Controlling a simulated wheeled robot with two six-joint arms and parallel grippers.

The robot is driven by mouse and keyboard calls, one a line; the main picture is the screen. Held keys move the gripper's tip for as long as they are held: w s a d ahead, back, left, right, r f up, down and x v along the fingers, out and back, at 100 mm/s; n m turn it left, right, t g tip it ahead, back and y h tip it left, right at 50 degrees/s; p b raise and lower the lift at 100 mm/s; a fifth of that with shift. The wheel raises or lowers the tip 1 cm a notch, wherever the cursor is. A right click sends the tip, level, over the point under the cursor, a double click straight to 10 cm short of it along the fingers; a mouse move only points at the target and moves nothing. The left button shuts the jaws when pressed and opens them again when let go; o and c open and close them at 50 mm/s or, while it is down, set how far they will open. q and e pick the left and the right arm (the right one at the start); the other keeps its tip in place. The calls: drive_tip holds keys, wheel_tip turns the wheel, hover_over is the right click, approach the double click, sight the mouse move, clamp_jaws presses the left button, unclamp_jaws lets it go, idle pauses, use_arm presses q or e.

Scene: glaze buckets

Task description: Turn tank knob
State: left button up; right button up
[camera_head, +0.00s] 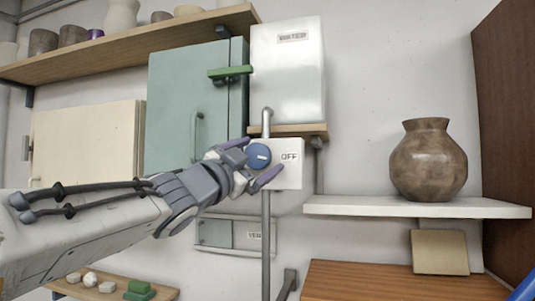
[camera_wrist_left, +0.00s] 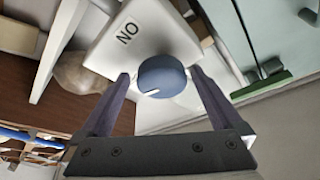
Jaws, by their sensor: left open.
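The blue round knob (camera_head: 258,156) sits on a white switch box (camera_head: 289,178) on the wall, below a white tank (camera_head: 288,80). Beside the knob the box reads OFF in the head view; in the left wrist view the lettering looks like an upside-down ON. My left gripper (camera_head: 254,161) is open, its purple fingers on either side of the knob. In the left wrist view the knob (camera_wrist_left: 161,77) lies between the fingertips (camera_wrist_left: 160,78), with a white mark on its face. I cannot tell whether the fingers touch it. My right gripper is out of view.
A grey pipe (camera_head: 266,240) runs down below the box. A green cabinet (camera_head: 185,95) stands to the left. At right, a white shelf (camera_head: 350,206) bears a brown vase (camera_head: 428,160). A wooden shelf (camera_head: 130,46) with pots is at upper left.

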use_arm(q)
drive_tip(key=shift+w+d+r, duration=0.15)
drive_tip(key=shift+w, duration=0.15)
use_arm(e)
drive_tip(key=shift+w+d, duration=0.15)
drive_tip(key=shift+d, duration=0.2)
use_arm(q)
drive_tip(key=shift+c, duration=0.9)
drive_tip(key=c, duration=1.2)
drive_tip(key=n+b, duration=0.2)
drive_tip(key=shift+f+t+y+b, duration=0.25)
drive_tip(key=shift+t+y+b, duration=0.1)
drive_tip(key=shift+t+y, duration=0.05)
drive_tip(key=shift+r+n+b, duration=0.2)
drive_tip(key=shift+n+b, duration=0.15)
drive_tip(key=shift+n, duration=0.35)
drive_tip(key=shift+r, duration=0.1)
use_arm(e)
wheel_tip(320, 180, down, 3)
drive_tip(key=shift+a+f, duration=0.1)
